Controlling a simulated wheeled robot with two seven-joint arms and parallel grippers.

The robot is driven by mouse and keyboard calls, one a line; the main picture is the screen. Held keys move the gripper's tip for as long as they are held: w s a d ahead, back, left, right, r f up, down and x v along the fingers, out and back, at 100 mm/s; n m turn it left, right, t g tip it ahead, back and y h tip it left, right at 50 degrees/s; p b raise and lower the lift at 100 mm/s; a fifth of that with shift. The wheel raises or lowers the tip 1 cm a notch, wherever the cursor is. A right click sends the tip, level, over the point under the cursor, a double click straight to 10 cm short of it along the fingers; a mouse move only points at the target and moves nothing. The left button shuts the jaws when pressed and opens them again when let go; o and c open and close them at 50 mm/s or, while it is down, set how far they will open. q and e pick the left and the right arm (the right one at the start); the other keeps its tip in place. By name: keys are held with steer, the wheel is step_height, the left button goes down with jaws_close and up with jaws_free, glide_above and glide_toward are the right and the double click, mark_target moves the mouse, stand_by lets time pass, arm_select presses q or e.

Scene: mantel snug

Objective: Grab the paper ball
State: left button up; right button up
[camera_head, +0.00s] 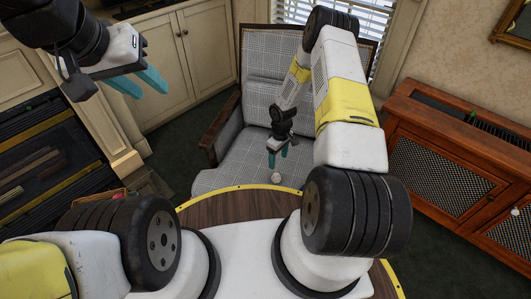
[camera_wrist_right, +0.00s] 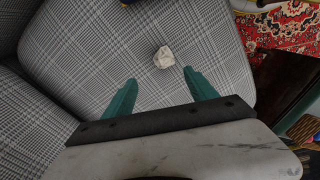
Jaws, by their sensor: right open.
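The paper ball (camera_head: 276,178) is a small, crumpled, off-white lump on the seat of the checked armchair (camera_head: 225,180). In the right wrist view the paper ball (camera_wrist_right: 164,57) lies on the checked fabric, beyond the fingertips and between their lines, nearer the right finger. My right gripper (camera_head: 277,158) points down over the seat just above the ball; its teal fingers (camera_wrist_right: 160,80) are apart with nothing between them. My left gripper (camera_head: 143,87) is raised at the upper left, far from the ball, with its two teal fingers apart and empty.
The chair has a wooden armrest (camera_head: 220,122) on the left and a tall backrest behind the seat. A wooden cabinet (camera_head: 450,160) stands at right. A fireplace is at left. A patterned red rug (camera_wrist_right: 285,30) shows beyond the seat edge.

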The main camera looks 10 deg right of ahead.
mark_target(276, 174)
steer(key=f, duration=0.6)
steer(key=s+a+f, duration=0.1)
steer(key=f, duration=0.3)
steer(key=shift+f, duration=0.1)
steer(key=c, duration=1.4)
